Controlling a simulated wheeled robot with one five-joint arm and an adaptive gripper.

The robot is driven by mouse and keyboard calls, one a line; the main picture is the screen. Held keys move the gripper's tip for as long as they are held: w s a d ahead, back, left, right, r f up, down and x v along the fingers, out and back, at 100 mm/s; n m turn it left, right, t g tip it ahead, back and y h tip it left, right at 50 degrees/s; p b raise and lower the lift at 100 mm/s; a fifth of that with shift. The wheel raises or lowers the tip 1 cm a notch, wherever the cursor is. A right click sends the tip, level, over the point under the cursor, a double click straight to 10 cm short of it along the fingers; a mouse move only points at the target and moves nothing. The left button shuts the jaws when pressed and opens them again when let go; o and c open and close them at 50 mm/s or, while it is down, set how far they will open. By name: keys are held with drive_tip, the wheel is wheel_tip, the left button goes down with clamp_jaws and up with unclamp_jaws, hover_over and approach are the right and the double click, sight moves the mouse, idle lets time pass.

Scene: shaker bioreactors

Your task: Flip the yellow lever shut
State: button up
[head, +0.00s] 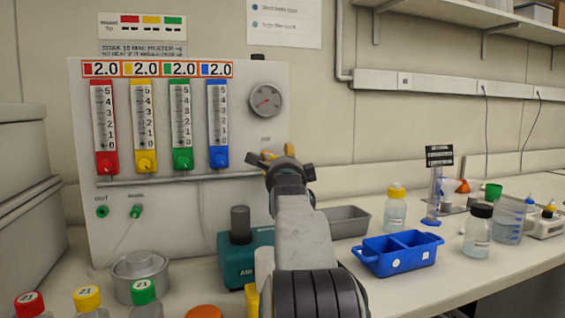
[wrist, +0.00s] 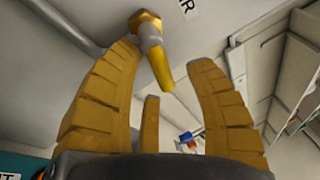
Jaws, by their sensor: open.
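The yellow lever (wrist: 162,72) shows in the wrist view, on a grey stem with a brass hex fitting (wrist: 146,20) on the pale panel. It points down and slightly right in that picture, into the space between my fingers. My gripper (wrist: 166,56) is open, with one yellow finger left of the lever, one to the right, and a third lower down. I see no clear contact with the lever. In the head view my gripper (head: 277,158) is at the panel's right part, below the round gauge (head: 265,101). My wrist and gripper hide the lever there.
The panel (head: 235,185) carries red, yellow, green and blue flow meters. A teal device (head: 236,262) stands left of my arm, and a grey tray (head: 347,221) and blue bin (head: 397,262) to the right. Several bottles stand on the bench. A grey pipe (wrist: 65,25) runs along the panel.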

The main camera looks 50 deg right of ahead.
drive_tip(key=shift+o, duration=0.3)
drive_tip(key=shift+w+d, duration=0.15)
clamp_jaws()
idle(0.3)
